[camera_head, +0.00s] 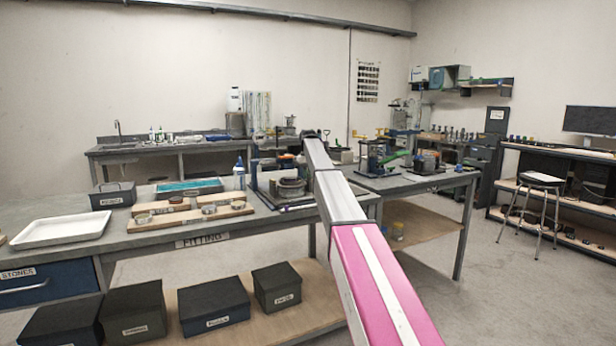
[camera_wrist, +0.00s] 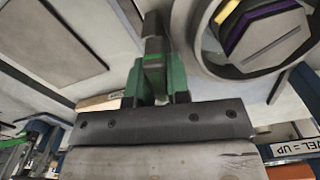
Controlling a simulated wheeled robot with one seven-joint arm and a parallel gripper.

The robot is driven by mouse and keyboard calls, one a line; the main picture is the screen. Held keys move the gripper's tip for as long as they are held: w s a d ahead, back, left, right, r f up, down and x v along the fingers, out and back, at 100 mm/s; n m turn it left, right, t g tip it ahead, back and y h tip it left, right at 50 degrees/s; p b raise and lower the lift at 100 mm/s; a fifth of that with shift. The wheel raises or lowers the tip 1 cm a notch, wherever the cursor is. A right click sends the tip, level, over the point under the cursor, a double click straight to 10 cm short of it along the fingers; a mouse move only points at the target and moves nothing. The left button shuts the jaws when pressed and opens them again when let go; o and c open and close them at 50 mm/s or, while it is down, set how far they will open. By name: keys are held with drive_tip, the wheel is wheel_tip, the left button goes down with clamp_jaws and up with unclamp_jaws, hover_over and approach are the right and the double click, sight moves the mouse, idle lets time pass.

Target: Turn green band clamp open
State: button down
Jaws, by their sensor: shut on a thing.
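In the wrist view my gripper (camera_wrist: 154,75) reaches up from a dark bar with screws. It is shut on a narrow dark grey piece (camera_wrist: 155,25), which looks like the clamp's lever. Green parts show at the grip, and I cannot tell how far they belong to the clamp. Right of the grip, a grey metal ring (camera_wrist: 213,60) surrounds a hexagonal stack with yellow and purple edges (camera_wrist: 268,38). In the head view my arm stretches over the bench, and its far end (camera_head: 312,136) is too small to show the grip.
The fitting bench (camera_head: 150,245) carries a white tray (camera_head: 62,229), wooden blocks (camera_head: 195,216) and a round fixture (camera_head: 291,187) close beside my arm. Another bench (camera_head: 425,185) with fixtures stands to the right. A partly visible label (camera_wrist: 293,147) shows in the wrist view.

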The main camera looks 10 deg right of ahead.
drive_tip(key=shift+n, duration=1.1)
drive_tip(key=c, duration=1.1)
unclamp_jaws()
drive_tip(key=shift+r, duration=0.1)
wheel_tip(320, 180, up, 11)
drive_tip(key=shift+f, duration=0.2)
